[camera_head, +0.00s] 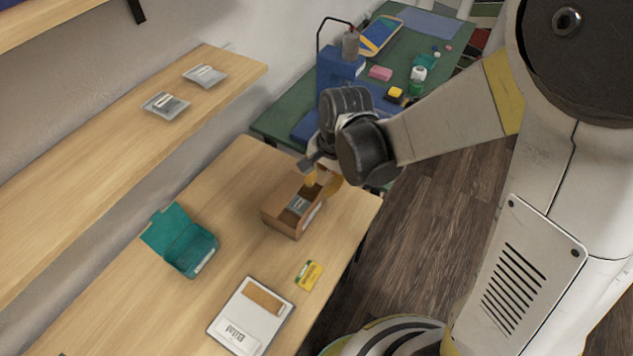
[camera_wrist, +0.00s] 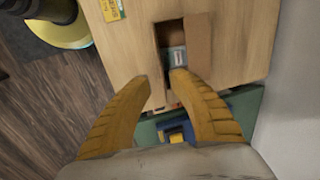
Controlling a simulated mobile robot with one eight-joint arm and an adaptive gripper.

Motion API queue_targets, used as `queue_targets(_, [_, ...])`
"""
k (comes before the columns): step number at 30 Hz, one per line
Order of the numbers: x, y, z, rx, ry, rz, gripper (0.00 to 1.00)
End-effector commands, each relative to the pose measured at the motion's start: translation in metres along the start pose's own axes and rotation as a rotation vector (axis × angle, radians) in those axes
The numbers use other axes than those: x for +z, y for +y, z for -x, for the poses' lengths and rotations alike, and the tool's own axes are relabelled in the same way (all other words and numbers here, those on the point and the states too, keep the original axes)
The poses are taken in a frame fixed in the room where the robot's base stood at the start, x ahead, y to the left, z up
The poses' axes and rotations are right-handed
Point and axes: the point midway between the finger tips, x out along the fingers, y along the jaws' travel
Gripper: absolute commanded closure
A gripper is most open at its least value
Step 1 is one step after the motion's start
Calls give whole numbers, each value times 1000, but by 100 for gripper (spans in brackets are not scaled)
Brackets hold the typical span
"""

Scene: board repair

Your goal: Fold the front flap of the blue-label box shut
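An open brown cardboard box (camera_head: 284,221) stands on the wooden table, with a grey packet (camera_head: 298,205) inside. In the wrist view the box (camera_wrist: 171,33) lies ahead of my fingers, with the packet (camera_wrist: 176,57) in it. A brown flap (camera_wrist: 200,40) is folded out on its right side there. A pale label shows on the box's right side in the head view; I cannot tell its colour. My gripper (camera_head: 320,181) is at the box's far end. Its yellow fingers (camera_wrist: 161,79) are apart, with nothing clearly held. The fingers hide the box's near end in the wrist view.
A teal box (camera_head: 190,250) with its lid up, a yellow card (camera_head: 308,275) and a white-and-brown board (camera_head: 245,320) share the table. A shelf (camera_head: 95,185) with two packets runs along the wall. A green table (camera_head: 285,110) with a blue bin (camera_head: 338,68) stands beyond.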

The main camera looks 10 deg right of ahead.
Motion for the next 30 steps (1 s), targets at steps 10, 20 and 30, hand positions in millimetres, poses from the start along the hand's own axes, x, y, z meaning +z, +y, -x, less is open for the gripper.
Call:
queue_targets(10, [0, 0, -66, -1, 1, 2, 76])
queue_targets(20, [0, 0, -76, -1, 1, 2, 76])
queue_targets(30, [0, 0, -76, -1, 1, 2, 100])
